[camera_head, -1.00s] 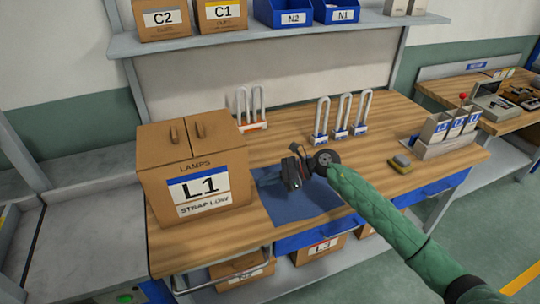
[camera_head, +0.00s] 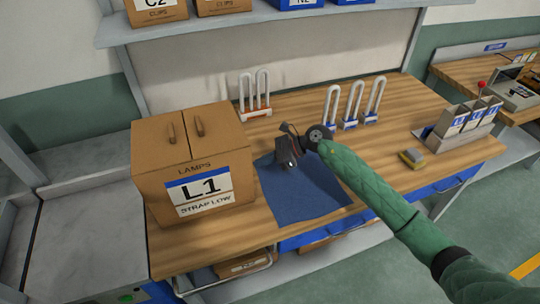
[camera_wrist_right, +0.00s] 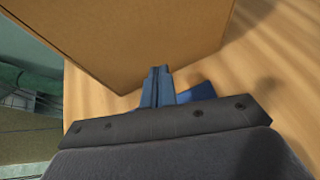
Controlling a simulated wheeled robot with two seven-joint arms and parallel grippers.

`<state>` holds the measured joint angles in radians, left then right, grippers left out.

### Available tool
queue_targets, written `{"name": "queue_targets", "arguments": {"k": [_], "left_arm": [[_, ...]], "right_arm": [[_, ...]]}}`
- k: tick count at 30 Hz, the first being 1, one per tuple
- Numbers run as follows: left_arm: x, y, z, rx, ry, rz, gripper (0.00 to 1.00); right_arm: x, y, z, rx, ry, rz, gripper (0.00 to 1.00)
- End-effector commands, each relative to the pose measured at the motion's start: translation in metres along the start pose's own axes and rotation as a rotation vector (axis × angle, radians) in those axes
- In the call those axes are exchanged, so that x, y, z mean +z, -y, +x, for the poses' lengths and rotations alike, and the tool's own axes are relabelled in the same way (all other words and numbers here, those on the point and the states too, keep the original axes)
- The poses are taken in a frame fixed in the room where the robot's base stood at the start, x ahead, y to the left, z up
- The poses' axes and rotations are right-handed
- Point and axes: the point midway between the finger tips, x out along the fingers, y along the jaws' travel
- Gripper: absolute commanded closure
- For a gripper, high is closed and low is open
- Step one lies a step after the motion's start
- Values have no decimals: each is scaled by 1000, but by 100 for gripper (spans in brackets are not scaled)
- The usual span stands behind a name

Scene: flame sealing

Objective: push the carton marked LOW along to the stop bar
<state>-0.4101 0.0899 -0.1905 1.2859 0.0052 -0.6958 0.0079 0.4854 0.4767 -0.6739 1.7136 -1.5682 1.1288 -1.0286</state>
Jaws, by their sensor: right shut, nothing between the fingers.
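The carton (camera_head: 190,155), brown with a label reading L1 and STRAP LOW, stands upright on the left end of the wooden bench (camera_head: 300,110). My right gripper (camera_head: 284,157) is to the right of the carton, above the back left part of a blue mat. In the head view a gap shows between it and the carton. In the right wrist view the shut, empty fingers (camera_wrist_right: 157,84) point at the carton's brown side (camera_wrist_right: 140,35); I cannot tell whether they touch it. I cannot make out a stop bar for certain. My left gripper is not in view.
The blue mat (camera_head: 300,195) lies right of the carton. A grey surface (camera_head: 85,240) adjoins the bench on the left. A small yellow-grey block (camera_head: 412,158) lies on the right.

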Motion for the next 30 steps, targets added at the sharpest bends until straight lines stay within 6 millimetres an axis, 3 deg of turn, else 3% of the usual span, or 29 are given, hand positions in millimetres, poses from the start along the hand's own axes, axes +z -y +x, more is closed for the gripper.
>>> {"name": "queue_targets", "arguments": {"k": [7,23,30], "left_arm": [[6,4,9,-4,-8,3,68],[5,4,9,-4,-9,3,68],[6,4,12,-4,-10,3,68]], "right_arm": [[4,-2,7,0,0,0,100],[4,-3,8,0,0,0,100],[8,-5,17,1,1,-1,100]]}}
